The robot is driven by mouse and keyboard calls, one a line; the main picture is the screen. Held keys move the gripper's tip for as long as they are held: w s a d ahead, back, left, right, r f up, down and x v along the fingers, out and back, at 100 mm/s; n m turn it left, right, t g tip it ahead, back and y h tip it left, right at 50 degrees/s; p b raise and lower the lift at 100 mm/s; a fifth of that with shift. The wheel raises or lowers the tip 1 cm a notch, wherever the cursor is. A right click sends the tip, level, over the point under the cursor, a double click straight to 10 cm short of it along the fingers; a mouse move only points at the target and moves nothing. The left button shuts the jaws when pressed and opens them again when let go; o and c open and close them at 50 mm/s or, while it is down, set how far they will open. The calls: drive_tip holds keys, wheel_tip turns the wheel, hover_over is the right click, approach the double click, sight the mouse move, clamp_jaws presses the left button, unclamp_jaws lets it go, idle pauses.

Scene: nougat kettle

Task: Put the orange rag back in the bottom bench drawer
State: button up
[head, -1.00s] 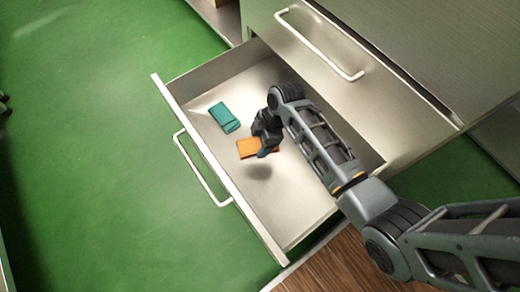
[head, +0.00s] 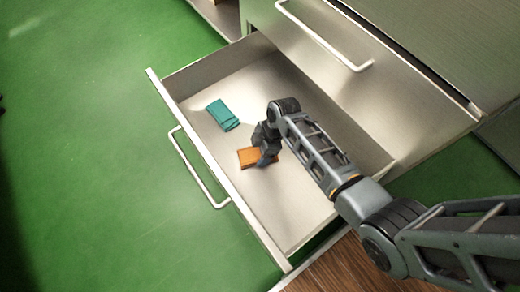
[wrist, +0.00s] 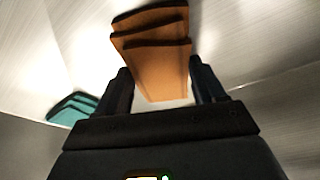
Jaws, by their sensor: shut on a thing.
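The orange rag (head: 249,157) is a folded flat bundle inside the open bottom bench drawer (head: 295,205). My gripper (head: 266,157) is over the drawer floor, shut on the rag's right end in the head view. In the wrist view, the rag (wrist: 155,60) sits between the two fingers (wrist: 160,88) and extends beyond them. The rag is at or close above the drawer floor; I cannot tell whether it touches. My gripper hides part of the rag in the head view.
A folded teal rag (head: 222,114) lies in the drawer, left of the orange rag; it also shows in the wrist view (wrist: 73,108). A closed drawer with a white handle (head: 325,38) is above. The drawer floor is bare toward its near right end.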

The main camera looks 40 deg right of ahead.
drive_tip(key=o, duration=1)
drive_tip(key=shift+f, duration=0.1)
drive_tip(key=p+v, duration=0.5)
drive_tip(key=v, duration=0.7)
drive_tip(key=shift+p, duration=0.35)
